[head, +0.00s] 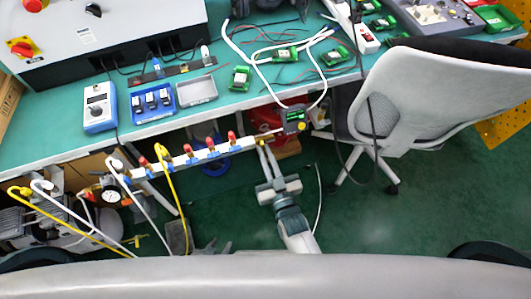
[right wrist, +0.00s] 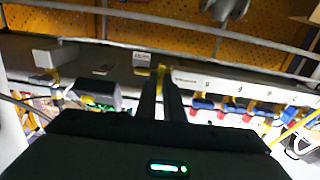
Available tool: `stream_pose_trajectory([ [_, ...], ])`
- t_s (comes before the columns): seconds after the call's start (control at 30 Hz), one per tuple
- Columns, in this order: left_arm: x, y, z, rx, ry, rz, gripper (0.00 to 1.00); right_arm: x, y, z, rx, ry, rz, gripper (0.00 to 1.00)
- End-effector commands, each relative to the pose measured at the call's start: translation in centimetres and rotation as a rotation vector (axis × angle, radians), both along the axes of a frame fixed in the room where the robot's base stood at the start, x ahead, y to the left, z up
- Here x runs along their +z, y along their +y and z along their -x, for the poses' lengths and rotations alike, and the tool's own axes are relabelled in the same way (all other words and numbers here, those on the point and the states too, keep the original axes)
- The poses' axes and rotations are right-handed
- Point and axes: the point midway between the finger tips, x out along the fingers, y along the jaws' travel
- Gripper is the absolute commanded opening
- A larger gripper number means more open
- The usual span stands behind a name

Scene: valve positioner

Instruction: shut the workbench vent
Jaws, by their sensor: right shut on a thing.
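A pale manifold rail (head: 185,159) with several red-and-blue valves runs along the workbench's front edge. A small yellow lever (head: 266,132) is at its right end, beside a dark box with a lit green display (head: 293,120). My right gripper (head: 262,146) reaches up from below and is shut on the yellow lever. In the right wrist view the lever's yellow tip (right wrist: 161,71) shows between the two dark fingers, which hide the rest of it. A grey shape (head: 215,247) at the bottom may be my left gripper; its fingers are unclear.
The green workbench (head: 215,62) holds a blue meter (head: 98,106), trays, circuit boards and cables. A grey chair (head: 430,95) stands close on the right. White and yellow hoses and a pressure gauge (head: 111,195) are at the lower left.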

Motion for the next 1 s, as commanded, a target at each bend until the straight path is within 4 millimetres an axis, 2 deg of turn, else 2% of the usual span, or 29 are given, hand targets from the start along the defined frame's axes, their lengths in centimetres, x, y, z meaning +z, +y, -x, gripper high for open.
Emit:
stream_pose_trajectory([
  [0.07, 0.0, 0.0, 0.0, 0.0, 0.0, 0.0, 0.37, -0.2, 0.0, 0.1, 0.001, 0.003, 0.003, 0.0],
  [0.17, 0.0, 0.0, -0.1, 0.0, 0.0, 0.0, 0.37, -0.2, 0.0, 0.1, 0.001, 0.003, 0.003, 0.24],
  [0.2, 0.0, 0.0, -0.1, 0.0, 0.0, 0.0, 0.37, -0.2, 0.0, 0.1, 0.001, 0.003, 0.003, 0.27],
  [0.5, 0.0, 0.0, -0.1, 0.0, -0.002, 0.0, 0.37, -0.1, 0.0, 0.1, 0.0, 0.001, 0.0, 0.27],
  [0.67, 0.0, 0.0, -0.2, 0.0, -0.006, 0.001, 0.37, -0.2, -0.2, 0.7, 0.0, 0.002, 0.001, 0.27],
  [0.87, 0.5, -0.3, -1.1, 0.0, -0.031, 0.008, 0.37, -0.2, -0.9, 2.9, 0.001, 0.003, 0.001, 0.27],
  [1.0, 0.7, -0.6, -1.8, 0.0, -0.05, 0.014, 0.37, -0.3, -1.7, 5.2, 0.001, 0.003, 0.001, 0.27],
])
